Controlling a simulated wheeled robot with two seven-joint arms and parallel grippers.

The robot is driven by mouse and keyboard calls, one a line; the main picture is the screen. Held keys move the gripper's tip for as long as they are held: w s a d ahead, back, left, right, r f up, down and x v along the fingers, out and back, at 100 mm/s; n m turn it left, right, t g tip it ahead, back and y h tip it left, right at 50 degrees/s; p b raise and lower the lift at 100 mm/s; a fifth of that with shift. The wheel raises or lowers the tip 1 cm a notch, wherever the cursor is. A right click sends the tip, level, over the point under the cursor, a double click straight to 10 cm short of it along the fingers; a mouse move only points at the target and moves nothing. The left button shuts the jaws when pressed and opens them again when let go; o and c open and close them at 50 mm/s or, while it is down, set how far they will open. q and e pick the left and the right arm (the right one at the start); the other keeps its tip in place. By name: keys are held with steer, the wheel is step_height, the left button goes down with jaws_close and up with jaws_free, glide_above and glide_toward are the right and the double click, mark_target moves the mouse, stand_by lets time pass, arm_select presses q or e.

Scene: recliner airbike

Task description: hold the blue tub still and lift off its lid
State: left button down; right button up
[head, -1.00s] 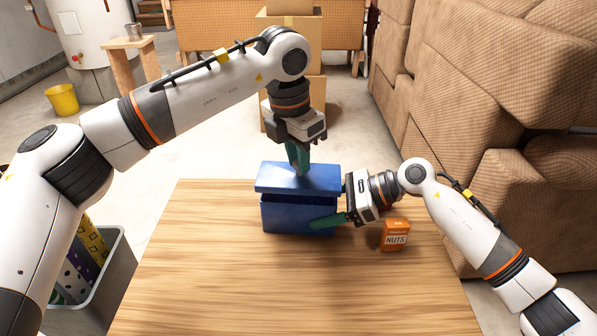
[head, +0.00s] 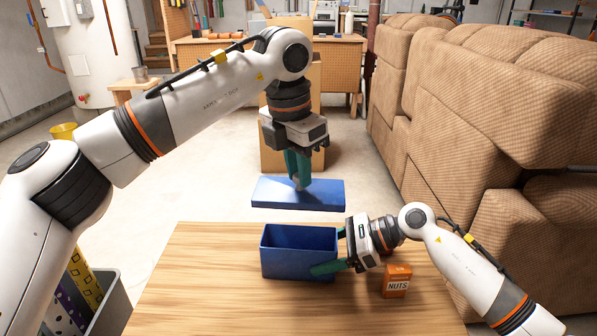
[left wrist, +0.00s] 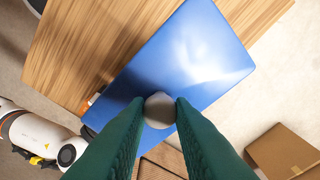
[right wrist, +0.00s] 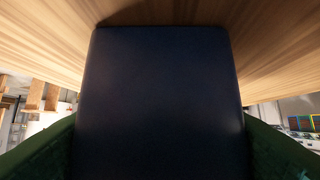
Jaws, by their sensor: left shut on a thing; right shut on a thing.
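The blue tub (head: 285,262) stands upright on the wooden table, its top open. My right gripper (head: 338,255) is shut on the tub from the right, a finger on its near wall. In the right wrist view the tub's dark end wall (right wrist: 165,100) fills the space between the fingers. The flat blue lid (head: 320,195) is in the air above and beyond the tub, apart from it. My left gripper (head: 298,182) is shut on the lid's round grey knob (left wrist: 159,110), and the lid (left wrist: 190,60) hangs below the fingers. The tub's inside is mostly in shadow.
An orange box marked NUTS (head: 397,281) stands on the table (head: 210,290) just right of the tub, near my right gripper. The table's left side is clear. A grey bin (head: 105,300) with rolls stands at the left, and a brown sofa (head: 490,120) at the right.

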arm_select(q)
steer(key=shift+r, duration=1.6)
arm_select(e)
steer(key=o, duration=0.8)
steer(key=shift+d, duration=0.1)
steer(key=shift+v, duration=3.2)
